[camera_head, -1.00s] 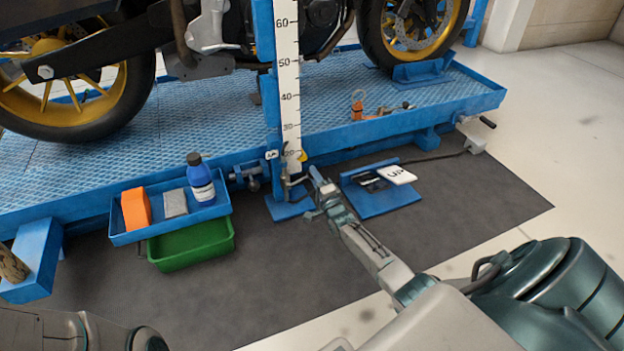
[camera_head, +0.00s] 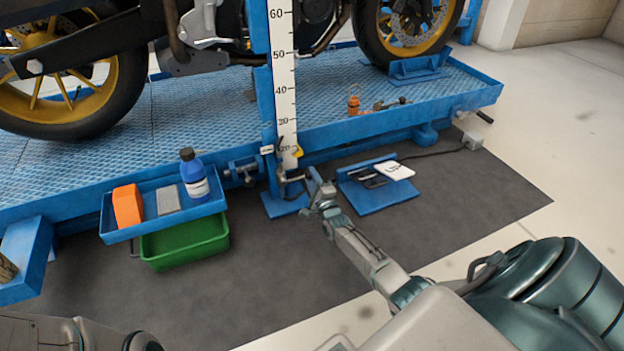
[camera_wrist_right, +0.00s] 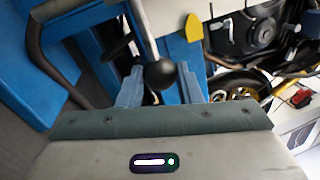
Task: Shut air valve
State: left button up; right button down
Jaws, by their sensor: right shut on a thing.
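The air valve's lever (camera_wrist_right: 144,28) is a pale rod ending in a black ball knob (camera_wrist_right: 160,74) in the right wrist view. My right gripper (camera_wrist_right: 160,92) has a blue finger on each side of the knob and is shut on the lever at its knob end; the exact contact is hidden. In the head view my right gripper (camera_head: 313,184) is beside the foot of the blue post, under the ruler, and the lever is too small to make out clearly. My left gripper is out of view.
A blue tray (camera_head: 150,230) with a blue bottle (camera_head: 194,174) and an orange block (camera_head: 127,206) hangs left of the post. A green bin (camera_head: 185,242) is below. A pedal plate (camera_head: 378,197) lies to the right. The blue lift platform (camera_head: 220,118) carries a motorcycle.

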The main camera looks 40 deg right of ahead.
jog(key=c, duration=1)
grip_release()
jog(key=shift+d+f, duration=0.1)
jog(key=shift+c, duration=0.2)
jog(key=shift+s, duration=0.1)
jog(key=p+v, duration=0.5)
jog(key=v, duration=0.5)
jog(key=shift+s, duration=0.3)
jog(key=shift+f, duration=0.1)
